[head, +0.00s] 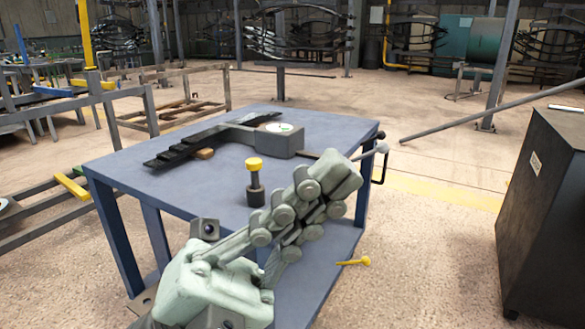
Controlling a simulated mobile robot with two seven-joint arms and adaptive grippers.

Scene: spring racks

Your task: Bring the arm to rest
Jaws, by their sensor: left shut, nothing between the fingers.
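My left gripper (345,178) reaches in from the bottom of the head view, its pale green-grey body low and its jointed fingers pointing up and right. The fingers lie close together, shut and empty, in front of the blue-grey table (130,160) and hiding part of its top. A black post with a yellow cap (254,165) stands upright on the table, just left of the fingers in the picture and apart from them. My right gripper is not in view.
A grey device with a round dial (280,128) and a dark toothed bar (185,146) lie toward the table's back. A small yellow pin (354,261) shows low right of the fingers. A dark cabinet (545,215) stands at right; open floor lies between.

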